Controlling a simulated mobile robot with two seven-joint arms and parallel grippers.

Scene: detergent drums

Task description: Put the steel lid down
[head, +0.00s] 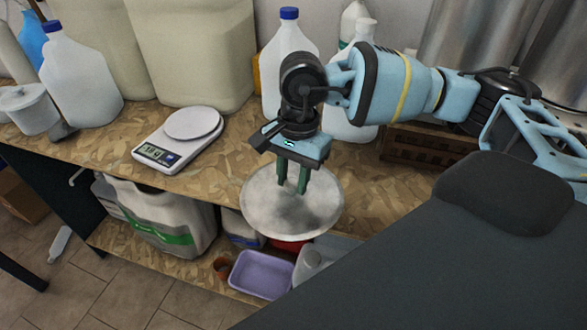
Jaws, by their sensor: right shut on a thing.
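The steel lid (262,212) is a round, grey, dull metal disc in the head view. It shows at the front edge of the wooden worktop, its near part overlapping the view of the shelf below. My right gripper (293,188) points down over the lid, its green fingers shut on it near the middle. The grasped part is hidden by the fingers. I cannot tell whether the lid touches the worktop. My left gripper is not in view.
The worktop (235,140) holds a white kitchen scale (180,138), white jugs (80,80) and large pale canisters (195,50). A brown wooden crate (410,146) stands at the right. Worktop between scale and lid is clear.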

